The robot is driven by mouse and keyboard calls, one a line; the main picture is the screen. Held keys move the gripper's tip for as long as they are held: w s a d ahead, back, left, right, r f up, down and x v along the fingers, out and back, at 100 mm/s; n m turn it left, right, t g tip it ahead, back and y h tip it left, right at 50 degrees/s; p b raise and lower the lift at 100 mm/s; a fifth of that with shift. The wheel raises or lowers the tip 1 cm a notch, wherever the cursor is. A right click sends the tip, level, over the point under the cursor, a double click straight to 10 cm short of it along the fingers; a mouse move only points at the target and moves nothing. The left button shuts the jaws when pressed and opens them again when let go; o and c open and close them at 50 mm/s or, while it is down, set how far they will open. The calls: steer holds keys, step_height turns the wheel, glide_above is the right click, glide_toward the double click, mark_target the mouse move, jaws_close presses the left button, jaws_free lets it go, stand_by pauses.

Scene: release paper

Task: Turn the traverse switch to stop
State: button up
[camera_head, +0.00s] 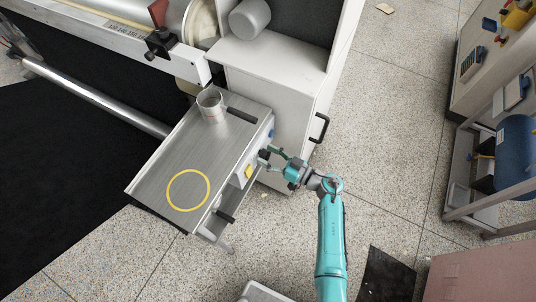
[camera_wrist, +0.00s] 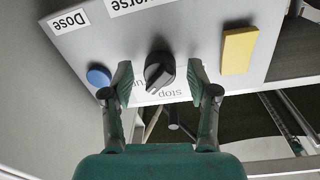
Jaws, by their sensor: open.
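The traverse switch (camera_wrist: 160,72) is a black rotary knob on a light panel (camera_wrist: 195,30), seen upside down in the wrist view. The word "stop" and part of another word are printed beside it, and a label ending in "verse" is on its other side. My gripper (camera_wrist: 160,84) is open, with one finger on each side of the knob and a gap to both. In the head view my gripper (camera_head: 268,155) is at the panel on the side of the metal table; the knob is too small there to tell its setting.
A blue button (camera_wrist: 99,76) with a "Dose" label is left of the knob, and a yellow block (camera_wrist: 239,50) is right of it. The metal table (camera_head: 160,185) carries a cup (camera_head: 211,103) and a yellow ring (camera_head: 188,190). A white cabinet (camera_head: 265,80) stands behind.

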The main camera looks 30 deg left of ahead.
steer(key=shift+a, duration=0.15)
jaws_close()
stand_by(0.4)
steer(key=n, duration=0.4)
steer(key=shift+n, duration=0.4)
steer(key=shift+f+n, duration=0.1)
steer(key=shift+n, duration=2.5)
